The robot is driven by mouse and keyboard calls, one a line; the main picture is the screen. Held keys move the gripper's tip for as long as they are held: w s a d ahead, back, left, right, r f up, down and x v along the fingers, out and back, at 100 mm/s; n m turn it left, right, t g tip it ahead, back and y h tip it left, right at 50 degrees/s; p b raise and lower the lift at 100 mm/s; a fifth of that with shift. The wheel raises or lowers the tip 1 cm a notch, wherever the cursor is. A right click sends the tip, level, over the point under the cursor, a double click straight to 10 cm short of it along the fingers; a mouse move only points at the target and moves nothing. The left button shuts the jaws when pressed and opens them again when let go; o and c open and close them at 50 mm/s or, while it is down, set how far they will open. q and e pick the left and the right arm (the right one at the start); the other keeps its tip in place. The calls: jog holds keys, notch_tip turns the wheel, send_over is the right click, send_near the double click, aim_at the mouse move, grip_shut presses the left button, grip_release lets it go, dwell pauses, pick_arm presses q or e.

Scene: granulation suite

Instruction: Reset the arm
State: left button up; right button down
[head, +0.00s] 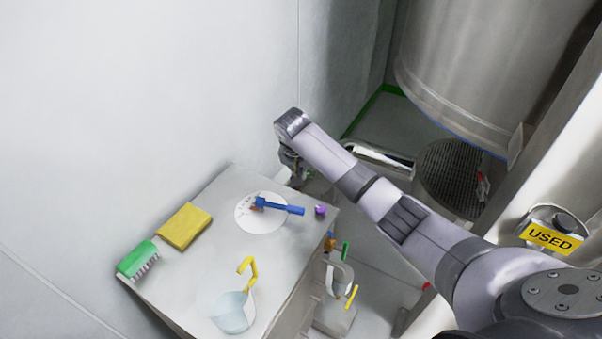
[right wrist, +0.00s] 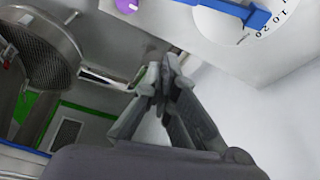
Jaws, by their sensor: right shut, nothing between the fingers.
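My right arm comes in from the lower right of the head view and reaches over to the far edge of the grey table (head: 180,285). Its gripper hangs down at the arm's end behind the table's back corner, mostly hidden there by the wrist. In the right wrist view the right gripper (right wrist: 163,85) has its fingertips together with nothing between them, just off the table edge. My left gripper is in neither view.
A steel vessel (head: 480,70) stands at the back right. A yellow USED sign (head: 550,237) is at the right.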

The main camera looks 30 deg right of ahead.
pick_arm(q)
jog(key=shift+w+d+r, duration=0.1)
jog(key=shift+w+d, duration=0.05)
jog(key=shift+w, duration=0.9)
